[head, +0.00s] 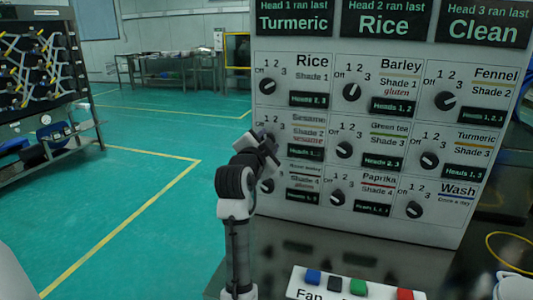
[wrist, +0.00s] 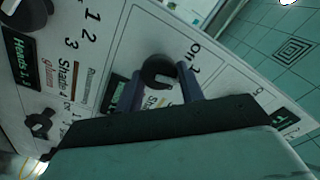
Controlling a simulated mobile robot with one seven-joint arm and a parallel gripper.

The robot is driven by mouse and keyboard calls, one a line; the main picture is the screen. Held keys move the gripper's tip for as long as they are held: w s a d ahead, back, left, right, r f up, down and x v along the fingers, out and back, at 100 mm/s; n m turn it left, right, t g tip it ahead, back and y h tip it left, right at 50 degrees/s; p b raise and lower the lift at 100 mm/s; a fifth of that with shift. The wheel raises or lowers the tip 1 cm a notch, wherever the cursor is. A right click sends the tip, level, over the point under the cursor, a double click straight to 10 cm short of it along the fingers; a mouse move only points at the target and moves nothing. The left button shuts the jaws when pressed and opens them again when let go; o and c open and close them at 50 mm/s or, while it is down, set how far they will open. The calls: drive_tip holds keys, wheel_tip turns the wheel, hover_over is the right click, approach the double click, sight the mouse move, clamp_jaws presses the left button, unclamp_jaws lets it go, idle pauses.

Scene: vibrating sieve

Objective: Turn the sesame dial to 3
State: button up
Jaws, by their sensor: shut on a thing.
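The sesame dial (head: 270,136) is a round black knob in the left column, middle row of the white panel. In the head view my gripper (head: 265,146) covers most of it. In the wrist view the sesame dial (wrist: 158,70) sits between the two fingers of my gripper (wrist: 162,84), which is shut on it. "Off" and "1" of its scale show beside it in the wrist view; "2" and "3" are hidden. I cannot tell which number the pointer faces. The sesame label (head: 307,131) shows right of the dial.
The panel (head: 322,80) carries several similar dials; the rice dial (head: 267,87) is just above, another dial (head: 267,186) just below. A small box with coloured buttons (head: 350,284) stands on the dark table in front. Open green floor (head: 150,220) lies to the left.

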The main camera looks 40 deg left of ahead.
drive_tip(key=shift+f+m+b, duration=0.2)
drive_tip(key=shift+m+b, duration=1.95)
drive_tip(key=shift+m, duration=1.4)
drive_tip(key=shift+f+m+b, duration=0.15)
drive_tip(key=shift+m+b, duration=2)
drive_tip(key=shift+m, duration=1.4)
drive_tip(key=o, duration=1)
drive_tip(key=shift+c, duration=0.2)
drive_tip(key=shift+s+r, duration=0.1)
drive_tip(key=b+v, duration=0.1)
drive_tip(key=v, duration=1.2)
drive_tip(key=shift+s+d, duration=0.2)
drive_tip(key=shift+s, duration=0.1)
